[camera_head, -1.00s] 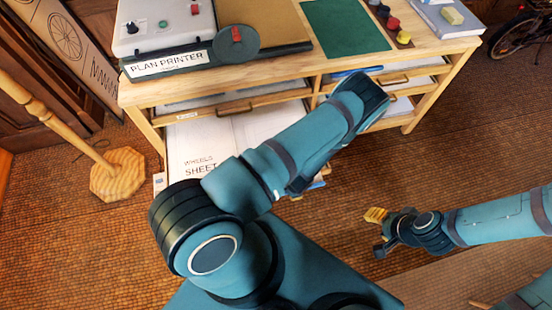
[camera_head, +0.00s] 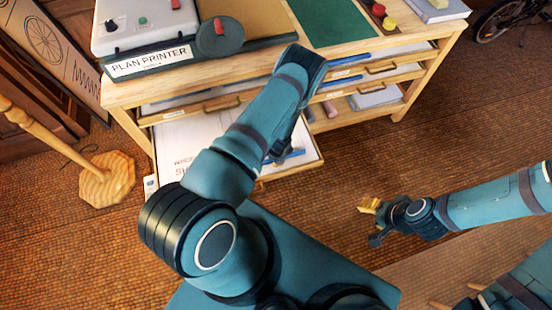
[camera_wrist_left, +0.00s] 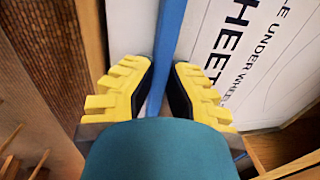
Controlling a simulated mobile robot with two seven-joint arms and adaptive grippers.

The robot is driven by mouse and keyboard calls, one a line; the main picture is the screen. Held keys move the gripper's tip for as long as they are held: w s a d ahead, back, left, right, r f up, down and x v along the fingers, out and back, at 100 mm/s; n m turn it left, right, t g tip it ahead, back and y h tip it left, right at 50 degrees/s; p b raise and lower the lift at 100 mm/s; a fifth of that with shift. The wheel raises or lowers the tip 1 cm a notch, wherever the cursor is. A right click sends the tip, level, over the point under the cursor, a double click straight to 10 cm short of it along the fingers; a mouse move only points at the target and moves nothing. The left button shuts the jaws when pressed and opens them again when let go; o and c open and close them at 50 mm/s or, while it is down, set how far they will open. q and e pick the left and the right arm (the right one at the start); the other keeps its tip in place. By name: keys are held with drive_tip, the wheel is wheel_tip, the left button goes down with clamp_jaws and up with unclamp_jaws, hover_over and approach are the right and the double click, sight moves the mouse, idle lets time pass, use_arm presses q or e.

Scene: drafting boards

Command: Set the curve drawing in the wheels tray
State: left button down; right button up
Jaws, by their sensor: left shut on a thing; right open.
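My left gripper (camera_wrist_left: 160,78) is shut on a narrow blue strip (camera_wrist_left: 168,35), which runs away between its yellow fingers in the left wrist view. White paper with large black lettering lies to the strip's right. I cannot tell whether that paper hangs from the strip or lies below it. In the head view the strip (camera_head: 290,157) is over the right part of the open wheels tray (camera_head: 312,148), a pulled-out low drawer. My left forearm hides the fingers there. My right gripper (camera_head: 371,222) is open and empty over the floor.
The wooden cabinet (camera_head: 447,50) has upper drawers with papers and blue strips (camera_head: 345,80). A plan printer (camera_head: 150,62) and green mat (camera_head: 338,20) are on top. A wooden stand (camera_head: 106,178) is left of the tray.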

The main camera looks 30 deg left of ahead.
use_arm(q)
drive_tip(key=shift+f, duration=0.2)
drive_tip(key=c, duration=1.1)
unclamp_jaws()
drive_tip(key=shift+c, duration=0.2)
drive_tip(key=shift+r, duration=0.2)
wheel_tip(320, 180, up, 12)
drive_tip(key=s+d+p, duration=0.1)
drive_tip(key=d+p, duration=0.1)
drive_tip(key=p, duration=0.1)
drive_tip(key=s+d+r+n+h, duration=0.2)
drive_tip(key=s+d+r+n, duration=0.2)
drive_tip(key=d+r, duration=0.3)
drive_tip(key=s+d+r+n+h, duration=0.3)
drive_tip(key=s+d+r+n, duration=0.2)
drive_tip(key=d+r+n, duration=0.1)
drive_tip(key=d+r, duration=0.1)
drive_tip(key=d, duration=0.1)
drive_tip(key=shift+d+r, duration=0.3)
drive_tip(key=shift+r, duration=0.05)
